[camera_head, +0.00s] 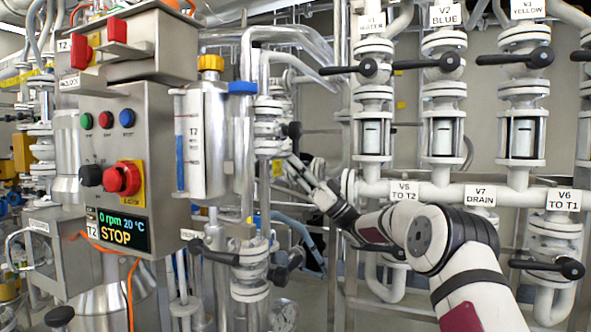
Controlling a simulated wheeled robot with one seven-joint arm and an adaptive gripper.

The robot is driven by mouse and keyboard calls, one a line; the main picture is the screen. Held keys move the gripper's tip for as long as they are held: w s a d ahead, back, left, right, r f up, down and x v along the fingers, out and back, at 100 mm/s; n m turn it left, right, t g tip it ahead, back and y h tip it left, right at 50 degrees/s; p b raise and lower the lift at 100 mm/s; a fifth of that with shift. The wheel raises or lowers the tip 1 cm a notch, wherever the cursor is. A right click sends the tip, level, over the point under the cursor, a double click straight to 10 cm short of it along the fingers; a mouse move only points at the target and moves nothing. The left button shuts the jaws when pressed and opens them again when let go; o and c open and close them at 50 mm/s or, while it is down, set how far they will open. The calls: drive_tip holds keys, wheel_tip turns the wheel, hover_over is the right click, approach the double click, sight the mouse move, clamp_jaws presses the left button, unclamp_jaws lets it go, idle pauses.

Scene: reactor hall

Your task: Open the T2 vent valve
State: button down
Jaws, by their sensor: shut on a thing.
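My gripper (288,156) is small and far off in the head view, at the end of my arm, which reaches in from the lower right. It is shut on what looks like the black handle (294,131) of a flanged valve (268,127) on the pipework just right of the T2 vessel (203,140). The fingers and their contact with the handle are partly hidden by the wrist. No label reading "vent" is legible, and I cannot tell the handle's exact angle.
A control box (125,170) stands at the left, its display reading STOP, 0 rpm and 20 °C. Black-handled valves V1 (368,68), V2 (440,62) and others line the pipe rack at the right. A lower black valve handle (214,252) is left of my arm.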

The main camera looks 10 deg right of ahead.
drive_tip(key=shift+w+d, duration=0.1)
drive_tip(key=shift+d, duration=0.05)
drive_tip(key=c, duration=1.5)
unclamp_jaws()
drive_tip(key=shift+o, duration=0.2)
drive_tip(key=shift+d+f, duration=0.3)
drive_tip(key=shift+f, duration=0.05)
drive_tip(key=s+d, duration=0.5)
drive_tip(key=d, duration=0.6)
drive_tip(key=shift+s, duration=0.2)
drive_tip(key=shift+f, duration=0.1)
